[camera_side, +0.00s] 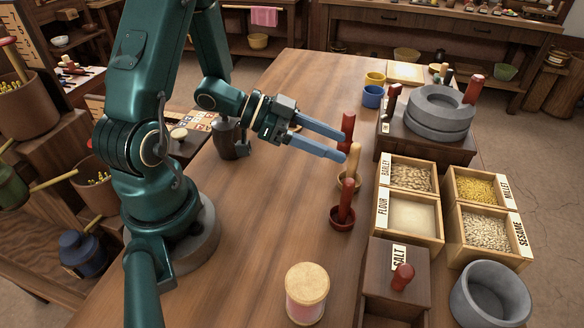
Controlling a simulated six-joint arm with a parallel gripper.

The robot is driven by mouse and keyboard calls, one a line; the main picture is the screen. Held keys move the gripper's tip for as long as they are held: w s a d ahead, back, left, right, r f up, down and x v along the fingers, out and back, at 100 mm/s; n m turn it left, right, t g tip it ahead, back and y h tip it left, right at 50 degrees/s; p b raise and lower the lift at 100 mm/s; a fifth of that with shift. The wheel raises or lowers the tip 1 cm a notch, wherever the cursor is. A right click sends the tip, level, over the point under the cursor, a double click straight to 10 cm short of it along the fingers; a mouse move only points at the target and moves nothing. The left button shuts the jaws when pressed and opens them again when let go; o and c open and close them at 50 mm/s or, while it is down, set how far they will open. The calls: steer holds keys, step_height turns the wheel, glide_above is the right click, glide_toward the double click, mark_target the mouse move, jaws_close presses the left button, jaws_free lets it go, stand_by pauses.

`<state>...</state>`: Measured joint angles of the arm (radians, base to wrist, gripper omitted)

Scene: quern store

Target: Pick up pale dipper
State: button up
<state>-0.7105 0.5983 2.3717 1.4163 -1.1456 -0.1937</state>
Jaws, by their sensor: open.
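The pale dipper (354,154) stands upright on the wooden table, its tan handle above a small round bowl. It is in the middle of a row, with a dark red dipper (348,124) behind it and another dark red dipper (347,192) in front of it. My gripper (343,147) is open and empty, its two blue-grey fingers pointing right. The fingertips are just left of the pale dipper's handle, near its upper end. I cannot tell whether the nearer finger touches it.
Open boxes of barley (433,181), flour (438,219), millet (450,184) and sesame (456,238) stand right of the dippers. A grey quern (441,124) is behind them. A lidded jar (306,280) stands at the front. The table left of the dippers is mostly clear.

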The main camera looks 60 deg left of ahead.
mark_target(354, 159)
steer(key=shift+f, duration=0.65)
steer(key=shift+x, duration=2.55)
jaws_close()
